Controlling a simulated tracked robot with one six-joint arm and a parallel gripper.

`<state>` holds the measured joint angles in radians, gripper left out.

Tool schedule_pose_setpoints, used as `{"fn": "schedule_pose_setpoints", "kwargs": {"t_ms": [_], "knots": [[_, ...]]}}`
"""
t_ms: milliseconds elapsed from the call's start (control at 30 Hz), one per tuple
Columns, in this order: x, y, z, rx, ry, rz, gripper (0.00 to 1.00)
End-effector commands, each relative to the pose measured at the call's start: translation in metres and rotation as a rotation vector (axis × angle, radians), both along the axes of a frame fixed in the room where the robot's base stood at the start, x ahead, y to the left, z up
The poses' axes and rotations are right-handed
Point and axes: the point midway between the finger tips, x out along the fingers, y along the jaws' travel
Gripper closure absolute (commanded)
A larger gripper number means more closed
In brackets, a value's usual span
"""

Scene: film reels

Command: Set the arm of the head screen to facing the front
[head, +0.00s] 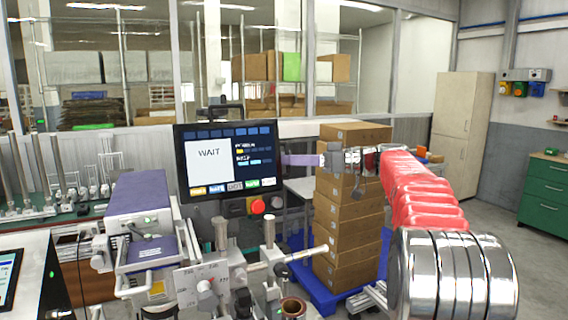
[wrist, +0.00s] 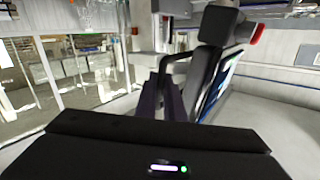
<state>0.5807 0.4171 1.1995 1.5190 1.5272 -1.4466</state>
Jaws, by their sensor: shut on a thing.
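The head screen (head: 226,160) is a black panel reading WAIT, its lit face toward my head camera. In the wrist view the screen (wrist: 212,85) shows nearly edge-on, with a curved black handle (wrist: 178,63) on its near side. My gripper (head: 288,160) reaches in from the right at the screen's right edge. In the wrist view its purple fingers (wrist: 166,100) are shut on the handle. The exact contact is small and partly hidden by the gripper body. The arm that carries the screen is mostly hidden behind it in the head view.
A stack of cardboard boxes (head: 350,215) stands on a blue pallet behind my arm. A purple-topped device (head: 140,205) is left of the screen. Metal posts and a red button (head: 258,206) are below it. A green cabinet (head: 545,190) is far right, with open floor before it.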

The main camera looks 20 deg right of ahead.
Motion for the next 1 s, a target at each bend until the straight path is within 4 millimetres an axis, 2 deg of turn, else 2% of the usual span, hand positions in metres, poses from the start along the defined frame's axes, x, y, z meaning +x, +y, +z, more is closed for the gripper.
{"fn": "schedule_pose_setpoints", "kwargs": {"t_ms": [333,367,467,833,1000], "knots": [[0.002,0.0,0.0,-0.006,0.0,0.001,1.0],[0.002,0.0,0.0,-0.006,0.0,0.001,0.91],[0.002,0.0,0.0,-0.005,0.0,0.003,0.84],[0.0,-0.002,0.0,-0.006,0.001,0.005,0.84],[-0.01,-0.016,0.001,-0.005,0.001,0.004,0.84]]}}
